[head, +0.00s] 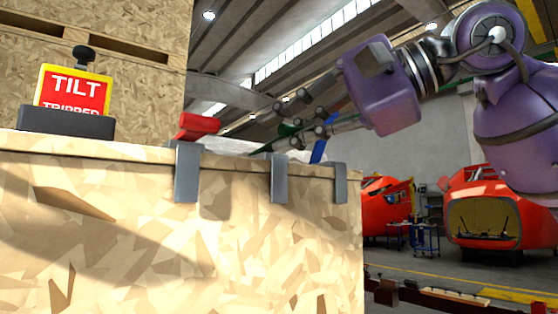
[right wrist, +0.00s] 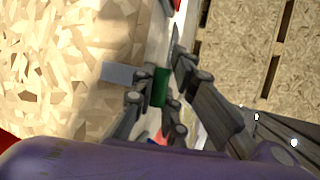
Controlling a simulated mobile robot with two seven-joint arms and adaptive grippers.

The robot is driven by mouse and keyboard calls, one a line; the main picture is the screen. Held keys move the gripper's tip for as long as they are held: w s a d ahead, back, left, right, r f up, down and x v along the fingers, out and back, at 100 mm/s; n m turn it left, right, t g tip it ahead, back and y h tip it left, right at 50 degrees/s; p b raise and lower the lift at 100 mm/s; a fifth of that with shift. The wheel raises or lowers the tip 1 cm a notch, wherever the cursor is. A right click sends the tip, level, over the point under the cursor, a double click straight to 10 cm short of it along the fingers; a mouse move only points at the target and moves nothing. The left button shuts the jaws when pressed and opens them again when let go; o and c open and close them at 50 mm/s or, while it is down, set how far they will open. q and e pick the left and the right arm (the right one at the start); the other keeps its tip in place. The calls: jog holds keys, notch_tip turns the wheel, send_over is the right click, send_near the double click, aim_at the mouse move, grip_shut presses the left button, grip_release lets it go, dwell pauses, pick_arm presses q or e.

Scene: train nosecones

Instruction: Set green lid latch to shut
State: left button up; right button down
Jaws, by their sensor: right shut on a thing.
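The green latch (head: 289,130) is the middle one of three on the top edge of a wooden crate (head: 120,230), above a grey bracket (head: 279,180). In the head view it is mostly hidden by my right gripper (head: 278,124). In the right wrist view the green latch (right wrist: 160,88) sits between the fingers of my right gripper (right wrist: 161,78), which is shut on it. The bracket (right wrist: 118,73) shows beside it. The latch's exact angle is hard to tell. My left gripper is not in view.
A red and yellow tilt indicator (head: 75,88) stands on the crate's left. Stacked wooden crates (head: 130,85) rise behind it.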

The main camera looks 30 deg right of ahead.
jog(key=shift+f+t+b, duration=0.4)
jog(key=shift+f+b, duration=0.3)
jog(key=shift+b, duration=0.65)
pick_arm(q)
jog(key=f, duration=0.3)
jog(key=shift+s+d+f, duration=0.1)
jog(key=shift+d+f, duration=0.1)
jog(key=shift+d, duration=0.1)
pick_arm(e)
jog(key=shift+n+t, duration=0.3)
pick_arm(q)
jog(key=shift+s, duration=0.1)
pick_arm(e)
jog(key=c, duration=1.8)
grip_release()
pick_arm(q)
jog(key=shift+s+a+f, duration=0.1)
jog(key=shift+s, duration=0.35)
pick_arm(e)
jog(key=shift+o, duration=0.2)
jog(key=shift+s, duration=0.1)
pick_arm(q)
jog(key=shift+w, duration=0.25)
pick_arm(e)
jog(key=v, duration=1.2)
jog(key=shift+d+f, duration=0.15)
